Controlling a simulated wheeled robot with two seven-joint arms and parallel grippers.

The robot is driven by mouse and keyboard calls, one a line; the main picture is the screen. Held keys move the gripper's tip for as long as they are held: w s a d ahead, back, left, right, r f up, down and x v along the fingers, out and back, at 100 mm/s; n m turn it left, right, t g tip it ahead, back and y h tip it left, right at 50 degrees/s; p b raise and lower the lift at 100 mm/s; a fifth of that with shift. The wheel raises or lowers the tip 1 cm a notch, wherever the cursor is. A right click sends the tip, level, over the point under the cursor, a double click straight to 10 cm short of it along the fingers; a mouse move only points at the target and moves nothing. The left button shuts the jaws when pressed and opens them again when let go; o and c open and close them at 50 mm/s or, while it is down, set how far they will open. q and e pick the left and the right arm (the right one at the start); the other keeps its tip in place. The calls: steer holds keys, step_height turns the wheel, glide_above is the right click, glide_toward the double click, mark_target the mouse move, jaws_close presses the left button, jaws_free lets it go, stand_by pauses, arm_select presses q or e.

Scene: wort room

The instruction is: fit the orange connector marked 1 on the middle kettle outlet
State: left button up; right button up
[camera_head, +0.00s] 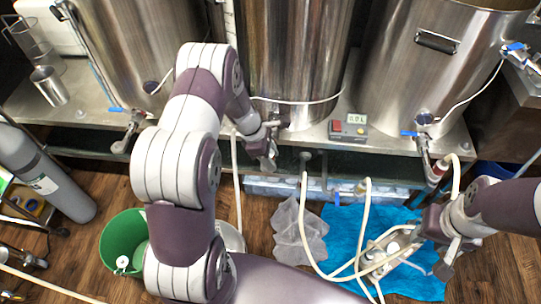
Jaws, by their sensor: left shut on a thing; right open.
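The middle kettle (292,60) stands at the back centre. Its outlet is largely hidden behind my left arm and gripper. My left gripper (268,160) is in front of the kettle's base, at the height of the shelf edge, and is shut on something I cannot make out. I cannot see a connector marked 1. A cream hose (237,185) hangs just left of this gripper; its upper end is hidden. My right gripper (432,248) is open, low at the right, over the blue cloth. An orange-red connector (437,171) with a hose sits at the right kettle's outlet; no number is readable.
The right kettle (428,75) has a blue-handled valve (421,134). A small display box (349,127) stands on the steel bench. A blue cloth (345,222) with hoses and a tray lies on the floor. A green bucket (124,240) and grey cylinder (40,175) stand left.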

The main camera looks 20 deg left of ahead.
arm_select(q)
steer(key=shift+f, duration=0.3)
steer(key=o, duration=1.2)
steer(key=shift+o, duration=0.2)
steer(key=shift+r, duration=0.1)
steer(key=p+v, duration=0.2)
steer(key=v, duration=1)
steer(key=shift+r, duration=0.25)
steer(key=shift+a, duration=0.1)
